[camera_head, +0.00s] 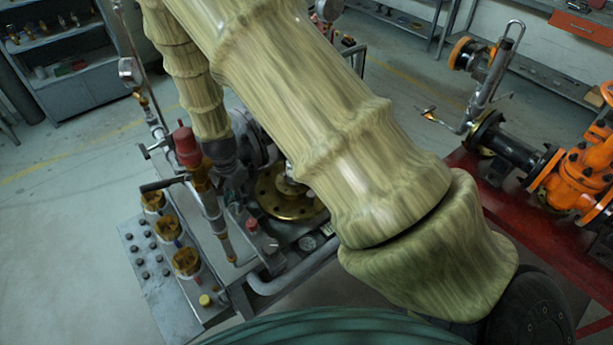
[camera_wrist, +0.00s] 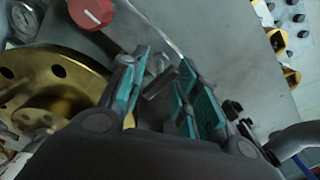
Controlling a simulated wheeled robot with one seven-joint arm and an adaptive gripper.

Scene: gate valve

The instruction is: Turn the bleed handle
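In the wrist view, my gripper (camera_wrist: 160,88) has its two teal-padded fingers apart. A small grey metal lever (camera_wrist: 160,80) shows in the gap between them and looks like the bleed handle; I cannot tell whether either pad touches it. A red knob (camera_wrist: 91,12) with a white mark and a brass flange (camera_wrist: 50,75) lie to the left of the fingers. In the head view, my arm's end comes down behind the red-capped fitting, beside the brass flange (camera_head: 275,200).
The red-capped fitting (camera_head: 187,145) and a black lever (camera_head: 163,184) stand close on the left. A panel (camera_head: 160,285) with several brass fittings lies in front. A dial gauge (camera_head: 307,243) sits near the flange. Orange valves (camera_head: 580,175) stand on a red bench at right.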

